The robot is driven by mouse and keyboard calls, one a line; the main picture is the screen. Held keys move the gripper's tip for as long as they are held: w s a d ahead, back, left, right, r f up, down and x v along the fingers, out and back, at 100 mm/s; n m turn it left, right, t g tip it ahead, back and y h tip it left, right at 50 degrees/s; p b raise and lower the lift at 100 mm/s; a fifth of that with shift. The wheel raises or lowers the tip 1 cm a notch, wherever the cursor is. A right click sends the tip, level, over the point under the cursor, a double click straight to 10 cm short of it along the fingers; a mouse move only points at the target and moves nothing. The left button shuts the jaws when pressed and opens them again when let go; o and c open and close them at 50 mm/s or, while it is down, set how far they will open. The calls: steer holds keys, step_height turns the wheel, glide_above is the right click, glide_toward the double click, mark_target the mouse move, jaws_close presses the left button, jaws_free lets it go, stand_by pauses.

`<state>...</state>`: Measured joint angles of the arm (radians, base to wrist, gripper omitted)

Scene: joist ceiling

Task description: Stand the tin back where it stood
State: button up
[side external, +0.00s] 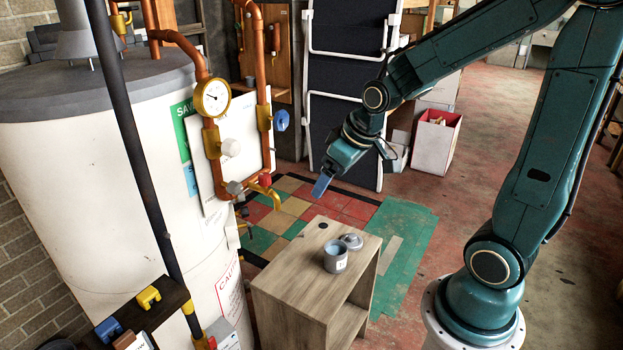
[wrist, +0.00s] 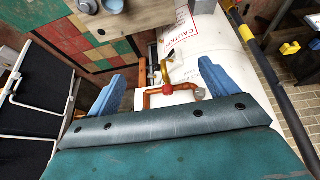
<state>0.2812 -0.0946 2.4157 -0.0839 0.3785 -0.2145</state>
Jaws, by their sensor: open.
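The tin (side external: 335,260) is a small grey cup with a pale label and a bluish inside. It stands upright on top of a wooden cabinet (side external: 285,275). A round grey lid-like piece (side external: 351,241) with a knob lies just behind it. In the wrist view, the tin (wrist: 112,5) and the lid-like piece (wrist: 88,6) are cut off by the top edge. My gripper (side external: 322,186) is above and behind the cabinet, apart from the tin. In the wrist view, its blue fingers (wrist: 160,87) are spread wide with nothing between them.
A small dark round spot (side external: 323,225) marks the cabinet top near its back edge. A white tank (side external: 90,190) with copper pipes, a gauge (side external: 212,97) and brass taps stands left of the cabinet. A black panel with white rails (side external: 345,90) stands behind.

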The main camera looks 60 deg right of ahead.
steer(key=s+a+r, duration=0.3)
steer(key=s+r, duration=0.1)
steer(key=s, duration=0.3)
steer(key=s+a+r, duration=0.4)
steer(key=s+r, duration=0.1)
steer(key=s, duration=0.2)
steer(key=shift+s+y, duration=0.15)
steer(key=shift+y, duration=0.15)
